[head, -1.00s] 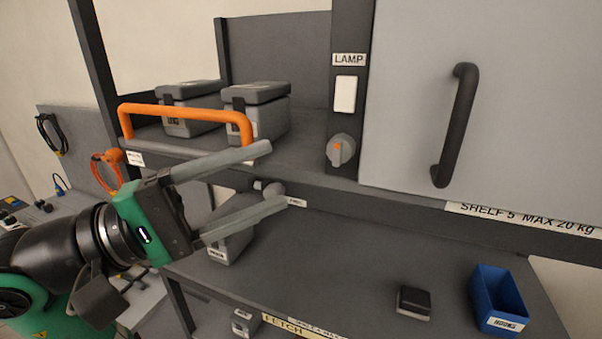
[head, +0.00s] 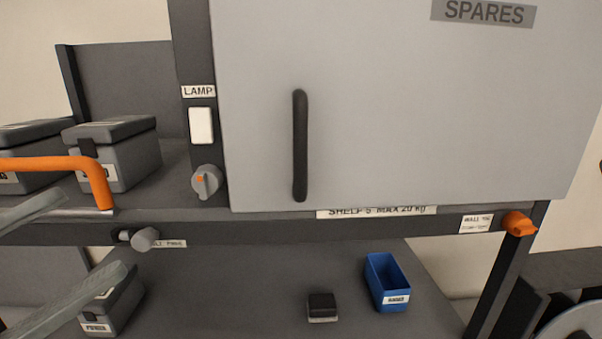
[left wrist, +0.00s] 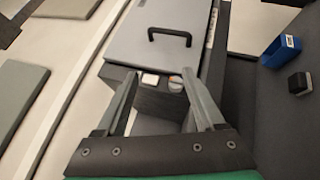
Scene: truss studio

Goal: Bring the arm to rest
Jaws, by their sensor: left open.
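My left gripper (head: 95,250) shows at the lower left edge of the head view, with only its two long grey fingers in the picture. The fingers are apart and nothing is between them. In the left wrist view the same gripper (left wrist: 165,85) is open and empty, with the lamp panel and the grey cabinet door beyond its fingers. My right gripper is not in view.
A closed grey cabinet door (head: 400,110) has a black handle (head: 300,145). A white lamp switch (head: 201,126) and a knob (head: 206,182) sit beside it. Grey cases (head: 125,160) stand on the shelf. Below are a blue bin (head: 388,282) and a small dark block (head: 322,307).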

